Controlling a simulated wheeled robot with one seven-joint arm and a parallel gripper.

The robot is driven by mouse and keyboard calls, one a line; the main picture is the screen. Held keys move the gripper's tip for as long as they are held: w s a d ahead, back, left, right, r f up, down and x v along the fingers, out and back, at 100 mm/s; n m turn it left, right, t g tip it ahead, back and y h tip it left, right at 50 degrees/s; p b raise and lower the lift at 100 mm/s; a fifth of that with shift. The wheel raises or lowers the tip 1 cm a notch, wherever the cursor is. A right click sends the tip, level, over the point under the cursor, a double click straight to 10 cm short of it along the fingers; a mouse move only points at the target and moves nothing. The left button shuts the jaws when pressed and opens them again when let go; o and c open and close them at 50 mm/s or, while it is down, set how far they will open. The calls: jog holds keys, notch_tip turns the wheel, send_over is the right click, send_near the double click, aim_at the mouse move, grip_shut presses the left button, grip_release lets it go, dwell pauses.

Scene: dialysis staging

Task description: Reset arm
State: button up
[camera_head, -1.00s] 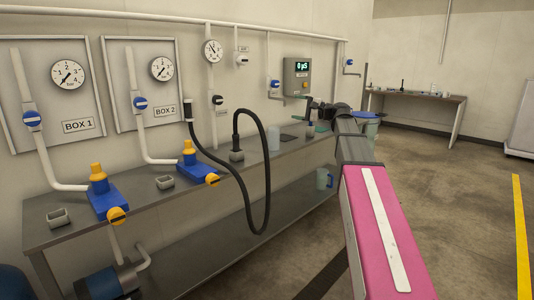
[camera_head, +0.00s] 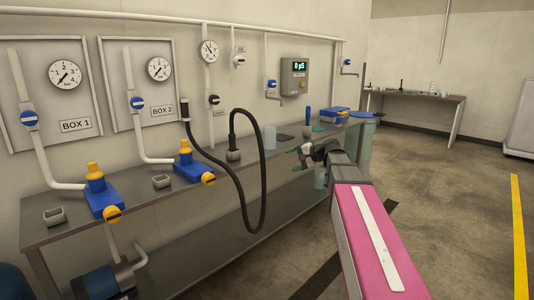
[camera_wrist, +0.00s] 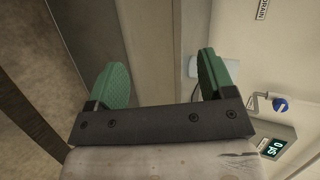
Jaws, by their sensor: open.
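My gripper (camera_head: 301,158) is at the end of my pink-and-grey arm, in front of the bench's front edge toward its right end. In the wrist view its two green-padded fingers (camera_wrist: 163,78) stand wide apart, with nothing between them. A pale clear container (camera_wrist: 205,66) shows partly behind the right finger in that view.
The metal bench (camera_head: 150,207) runs along the wall with blue-and-yellow valves (camera_head: 104,196), small grey holders (camera_head: 161,181) and a clear beaker (camera_head: 269,138). A black hose (camera_head: 264,185) loops over its front edge. A blue-and-yellow item (camera_head: 335,114) lies at its far end. Floor (camera_head: 440,190) to the right is clear.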

jog(key=s+d+f+n+g+h, duration=0.2)
jog(key=s+d+f+h, duration=0.2)
jog(key=s+f, duration=0.8)
jog(key=s+d+f+n+g+h, duration=0.3)
jog(key=s+f+h, duration=0.5)
jog(key=s+f, duration=0.5)
jog(key=shift+d+f+n+g, duration=0.3)
jog(key=shift+d+f, duration=0.05)
jog(key=shift+f, duration=3.35)
jog(key=shift+s, duration=0.1)
